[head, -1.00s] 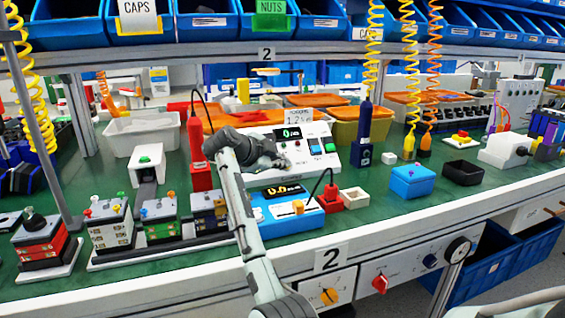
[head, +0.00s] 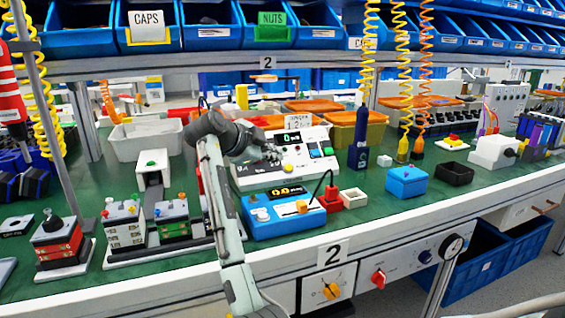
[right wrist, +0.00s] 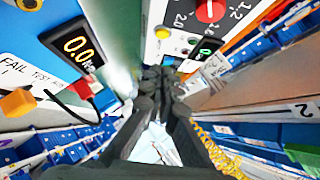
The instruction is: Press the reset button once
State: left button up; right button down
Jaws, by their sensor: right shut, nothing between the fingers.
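A white sloped console (head: 290,178) stands mid-bench in the head view, with a small green-digit display (head: 288,139), a blue button (head: 313,154) and a green button (head: 328,151). No reset label is legible, so I cannot tell which control is the reset button. My right gripper (head: 275,155) is shut and empty, over the left part of the console, hiding some of it. I cannot tell whether its tips touch the panel. In the right wrist view its dark fingers (right wrist: 168,76) are together near the green display (right wrist: 206,50). My left gripper is not in view.
A blue tester (head: 285,220) with an orange button stands in front of the console. A red holder (head: 331,199) and white cup (head: 353,197) stand right of it. Stacked blocks (head: 125,225) stand left of my arm. A blue box (head: 406,181) stands farther right.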

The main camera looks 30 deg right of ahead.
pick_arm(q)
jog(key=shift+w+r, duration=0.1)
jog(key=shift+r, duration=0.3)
pick_arm(e)
jog(key=shift+v, duration=1.5)
